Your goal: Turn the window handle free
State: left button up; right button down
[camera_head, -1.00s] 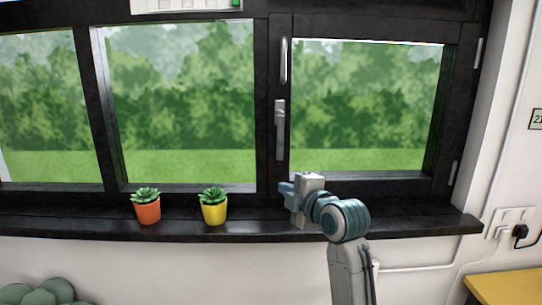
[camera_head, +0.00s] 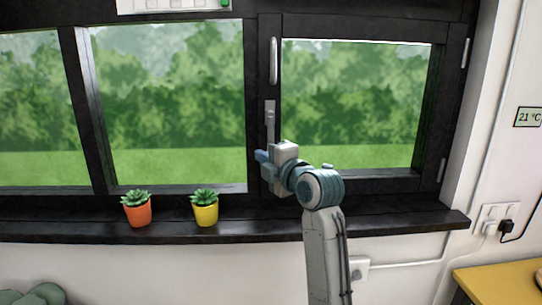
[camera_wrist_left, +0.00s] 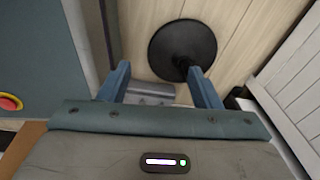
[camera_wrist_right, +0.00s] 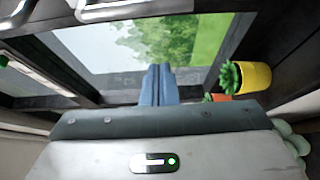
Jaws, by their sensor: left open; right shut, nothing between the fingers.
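The window frame carries two silvery upright fittings on its dark post in the head view: a long rounded bar (camera_head: 272,62) above, and a flat plate with a lever, which looks like the window handle (camera_head: 270,118), below. Both stand vertical. My right gripper (camera_head: 261,156) is just below the lower fitting, its blue fingers shut and empty. In the right wrist view the shut fingers (camera_wrist_right: 158,84) point toward the window, and a silvery bar (camera_wrist_right: 125,9) runs along the top edge. My left gripper (camera_wrist_left: 163,75) is open and empty in the left wrist view, pointing down toward the floor.
An orange pot (camera_head: 138,215) and a yellow pot (camera_head: 206,214) with succulents stand on the dark sill (camera_head: 250,229), left of my right arm. Sockets (camera_head: 496,217) and a yellow table (camera_head: 503,283) are at right. A round black base (camera_wrist_left: 183,47) stands on the floor.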

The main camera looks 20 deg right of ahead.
aim_at(269, 135)
jog(key=w+p, duration=0.1)
jog(key=w+d+p, duration=0.1)
jog(key=w, duration=0.1)
jog(key=w+d+p, duration=0.1)
jog(key=w, duration=0.1)
jog(key=shift+w+p, duration=0.15)
jog(key=shift+p, duration=0.2)
jog(key=shift+w+d, duration=0.1)
jog(key=shift+d, duration=0.05)
